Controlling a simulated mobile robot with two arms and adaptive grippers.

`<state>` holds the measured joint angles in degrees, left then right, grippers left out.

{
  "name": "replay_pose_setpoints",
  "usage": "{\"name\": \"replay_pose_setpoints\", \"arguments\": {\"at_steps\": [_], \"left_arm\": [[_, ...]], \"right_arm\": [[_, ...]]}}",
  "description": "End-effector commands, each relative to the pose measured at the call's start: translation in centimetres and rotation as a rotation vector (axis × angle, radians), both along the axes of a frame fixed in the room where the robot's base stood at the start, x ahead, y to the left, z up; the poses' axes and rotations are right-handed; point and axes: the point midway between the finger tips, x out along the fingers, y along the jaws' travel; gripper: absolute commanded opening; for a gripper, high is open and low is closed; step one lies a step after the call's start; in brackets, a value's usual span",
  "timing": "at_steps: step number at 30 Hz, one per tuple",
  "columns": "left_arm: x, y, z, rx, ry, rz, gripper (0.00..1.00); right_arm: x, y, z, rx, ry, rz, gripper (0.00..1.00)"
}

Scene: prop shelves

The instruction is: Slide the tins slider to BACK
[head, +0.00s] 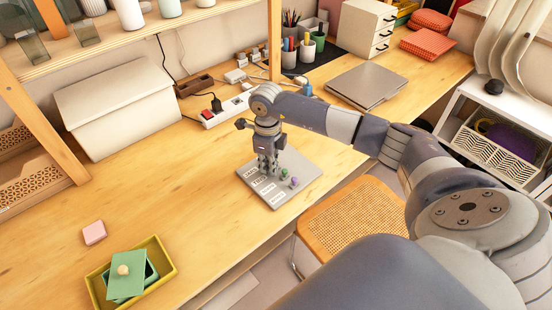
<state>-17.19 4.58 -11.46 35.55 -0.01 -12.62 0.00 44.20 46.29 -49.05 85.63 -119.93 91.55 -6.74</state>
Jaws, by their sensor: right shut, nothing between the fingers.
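A grey slider board (304,170) lies flat on the wooden desk near its front edge. It carries several pale labels along its left side, too small to read surely. A green knob (284,173) and a purple knob (294,182) stand on its right part. My right gripper (268,170) points down over the board's left-middle part, shut and empty, just left of the green knob. It hides part of the board, and any knob behind it. I cannot tell which slider is the tins one, or whether the fingers touch anything. My left gripper is out of view.
A power strip (226,110) with plugs and a closed laptop (366,86) lie behind the board. A yellow tray (158,245) with a green box and a pink block (94,232) are at the front left. A woven chair (350,220) stands against the desk front.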

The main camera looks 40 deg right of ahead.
Motion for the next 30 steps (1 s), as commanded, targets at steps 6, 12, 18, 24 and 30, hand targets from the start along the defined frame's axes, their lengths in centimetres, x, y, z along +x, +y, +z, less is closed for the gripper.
{"name": "replay_pose_setpoints", "arguments": {"at_steps": [6, 12, 18, 24, 30], "left_arm": [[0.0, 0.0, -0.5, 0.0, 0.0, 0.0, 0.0], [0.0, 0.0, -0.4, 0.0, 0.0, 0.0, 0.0], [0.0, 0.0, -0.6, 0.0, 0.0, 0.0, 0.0], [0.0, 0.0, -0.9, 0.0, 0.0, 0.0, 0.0], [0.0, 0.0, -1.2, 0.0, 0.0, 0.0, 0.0]], "right_arm": [[0.0, 0.0, -0.6, 0.0, 0.0, 0.0, 0.0], [0.0, 0.0, -0.5, -0.001, 0.001, 0.0, 0.0], [0.0, -0.5, -0.6, -0.001, 0.0, -0.001, 0.0], [0.1, -1.3, -0.6, -0.001, 0.0, -0.001, 0.0], [0.2, -2.1, -0.6, -0.002, 0.0, -0.001, 0.0]]}}
